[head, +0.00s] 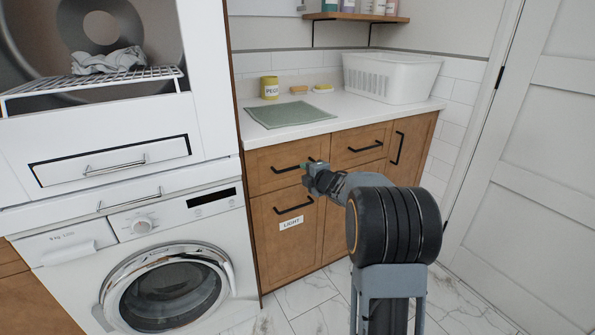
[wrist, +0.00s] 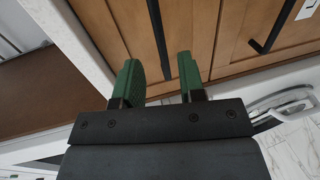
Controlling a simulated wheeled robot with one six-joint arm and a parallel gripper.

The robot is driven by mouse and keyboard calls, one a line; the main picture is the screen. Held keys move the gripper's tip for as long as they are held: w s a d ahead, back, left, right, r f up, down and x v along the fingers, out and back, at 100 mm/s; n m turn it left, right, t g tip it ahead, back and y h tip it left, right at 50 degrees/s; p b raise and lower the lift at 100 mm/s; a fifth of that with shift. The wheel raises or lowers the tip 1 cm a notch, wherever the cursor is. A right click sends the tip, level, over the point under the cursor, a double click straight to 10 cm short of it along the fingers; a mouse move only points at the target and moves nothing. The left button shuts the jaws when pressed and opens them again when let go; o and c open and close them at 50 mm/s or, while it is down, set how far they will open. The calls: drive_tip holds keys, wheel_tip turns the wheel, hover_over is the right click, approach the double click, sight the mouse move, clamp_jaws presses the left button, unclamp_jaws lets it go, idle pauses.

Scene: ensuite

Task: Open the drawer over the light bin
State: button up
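The wooden drawer front (head: 262,178) sits above the tilt-out bin front (head: 272,243) labelled LIGHT (head: 291,223). The drawer looks flush with the cabinet. Its black bar handle (head: 285,170) is partly hidden by my gripper (head: 311,170) at its right end. In the wrist view my gripper (wrist: 159,72) has two green fingers standing apart. The drawer's black handle (wrist: 156,35) runs between them, with a visible gap on each side. I cannot tell how deep the handle sits between the fingers. The bin's own handle (wrist: 266,27) is off to the right there.
A second drawer (head: 360,146) is to the right, beside a cupboard door with a vertical handle (head: 397,148). The worktop holds a green mat (head: 290,114), a yellow jar (head: 269,88) and a white basket (head: 391,78). A washing machine (head: 165,275) stands left. Marble floor lies in front.

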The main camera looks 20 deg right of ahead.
sight(297, 167)
drive_tip(key=x, duration=0.7)
drive_tip(key=shift+c, duration=0.2)
clamp_jaws()
drive_tip(key=shift+d, duration=0.1)
